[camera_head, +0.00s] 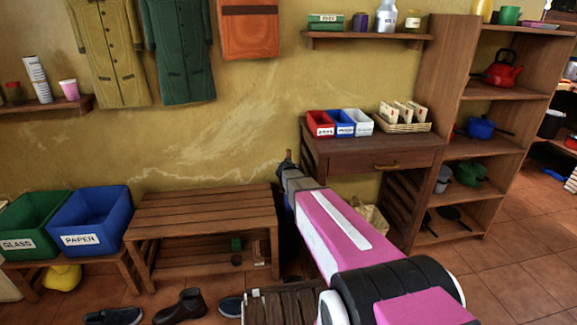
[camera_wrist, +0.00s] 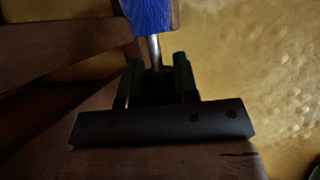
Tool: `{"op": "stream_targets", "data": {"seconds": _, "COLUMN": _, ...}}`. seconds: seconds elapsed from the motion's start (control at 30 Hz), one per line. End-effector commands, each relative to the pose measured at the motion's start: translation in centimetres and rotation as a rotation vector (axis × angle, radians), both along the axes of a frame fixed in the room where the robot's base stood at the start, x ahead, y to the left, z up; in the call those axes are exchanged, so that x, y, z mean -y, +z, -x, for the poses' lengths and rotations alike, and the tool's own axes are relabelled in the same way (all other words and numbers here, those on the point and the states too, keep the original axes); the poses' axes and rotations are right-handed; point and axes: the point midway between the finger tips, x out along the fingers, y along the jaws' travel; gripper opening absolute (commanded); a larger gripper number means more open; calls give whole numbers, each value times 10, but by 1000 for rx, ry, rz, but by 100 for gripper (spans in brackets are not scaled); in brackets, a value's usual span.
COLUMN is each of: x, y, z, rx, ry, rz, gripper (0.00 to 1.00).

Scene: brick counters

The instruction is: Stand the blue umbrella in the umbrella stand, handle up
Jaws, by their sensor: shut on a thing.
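The blue umbrella's canopy (camera_wrist: 149,14) shows at the top of the wrist view, with a thin grey metal shaft below it. My gripper (camera_wrist: 157,66) is shut, its two dark fingers around the lower end of this shaft or handle, and the canopy points away beyond the fingertips. In the head view my gripper (camera_head: 287,165) is at the far end of my pink arm, near the bench's right end. My arm hides most of the umbrella there; a dark blue strip shows just beneath the gripper. I cannot make out the umbrella stand in either view.
A slatted wooden bench (camera_head: 205,200) stands by the wall, with shoes (camera_head: 180,306) in front. Green (camera_head: 32,222) and blue (camera_head: 90,218) bins are at left. A wooden desk (camera_head: 375,150) and open shelves (camera_head: 490,150) stand at right. Tiled floor is free at lower right.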

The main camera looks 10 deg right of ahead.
Motion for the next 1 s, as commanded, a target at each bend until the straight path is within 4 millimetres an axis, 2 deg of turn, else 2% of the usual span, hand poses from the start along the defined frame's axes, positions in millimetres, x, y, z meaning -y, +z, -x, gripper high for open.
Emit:
{"op": "stream_targets", "data": {"seconds": 0.5, "x": 0, "y": -31, "z": 0, "rx": 0, "ry": 1, "rz": 2, "gripper": 0}}
{"op": "stream_targets", "data": {"seconds": 0.97, "x": 0, "y": -36, "z": 0, "rx": 1, "ry": 1, "rz": 1, "gripper": 0}}
{"op": "stream_targets", "data": {"seconds": 1.0, "x": 0, "y": -36, "z": 0, "rx": 1, "ry": 0, "rz": 1, "gripper": 31}}
